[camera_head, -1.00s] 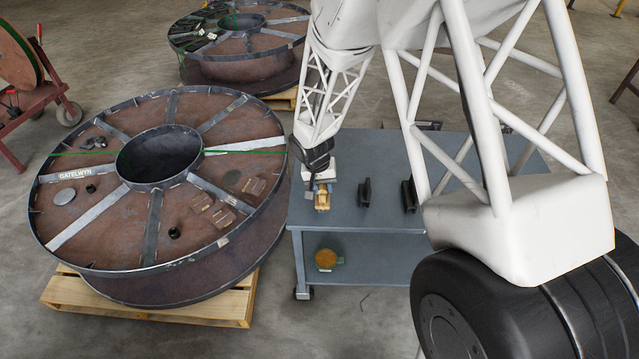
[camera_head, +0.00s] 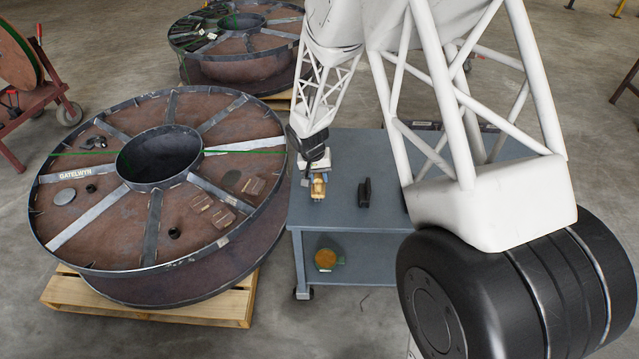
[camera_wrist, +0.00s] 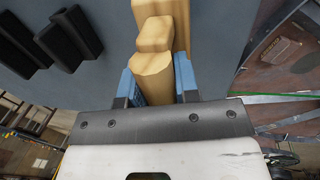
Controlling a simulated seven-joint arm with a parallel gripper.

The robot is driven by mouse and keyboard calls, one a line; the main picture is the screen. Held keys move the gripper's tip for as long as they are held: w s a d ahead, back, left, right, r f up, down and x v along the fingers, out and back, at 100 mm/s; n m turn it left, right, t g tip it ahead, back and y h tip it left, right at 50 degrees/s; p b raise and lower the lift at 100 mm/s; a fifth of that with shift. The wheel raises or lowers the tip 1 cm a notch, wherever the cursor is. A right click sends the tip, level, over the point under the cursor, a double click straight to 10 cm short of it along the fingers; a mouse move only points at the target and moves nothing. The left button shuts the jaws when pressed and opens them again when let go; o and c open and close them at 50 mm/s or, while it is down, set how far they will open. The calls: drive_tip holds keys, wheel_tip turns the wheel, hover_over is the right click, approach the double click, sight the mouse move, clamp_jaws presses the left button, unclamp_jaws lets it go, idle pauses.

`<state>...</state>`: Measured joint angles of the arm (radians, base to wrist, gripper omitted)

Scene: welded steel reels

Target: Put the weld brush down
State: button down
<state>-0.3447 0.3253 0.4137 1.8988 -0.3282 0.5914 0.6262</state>
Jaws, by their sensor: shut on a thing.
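The weld brush (camera_head: 318,187) shows as a tan wooden block-like piece at the left end of the grey cart's top (camera_head: 335,215). In the wrist view its pale wooden body (camera_wrist: 155,60) sits between the two blue jaw pads. My gripper (camera_head: 316,175) is shut on it, over the cart top near its left edge. Bristles cannot be made out. Whether the brush touches the cart top or hangs just above it, I cannot tell.
A dark block (camera_head: 365,193) stands right of the brush; the wrist view shows two dark blocks (camera_wrist: 72,32). A large steel reel (camera_head: 100,215) on a pallet (camera_head: 170,307) lies left of the cart. A round amber-topped item (camera_head: 327,258) sits on the lower shelf.

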drive_tip(key=shift+f, duration=1.65)
drive_tip(key=shift+f, duration=0.15)
drive_tip(key=c, duration=0.8)
unclamp_jaws()
drive_tip(key=shift+s, duration=0.1)
drive_tip(key=shift+c, duration=0.2)
wheel_tip(320, 180, up, 12)
drive_tip(key=a, duration=0.2)
drive_tip(key=shift+a, duration=0.15)
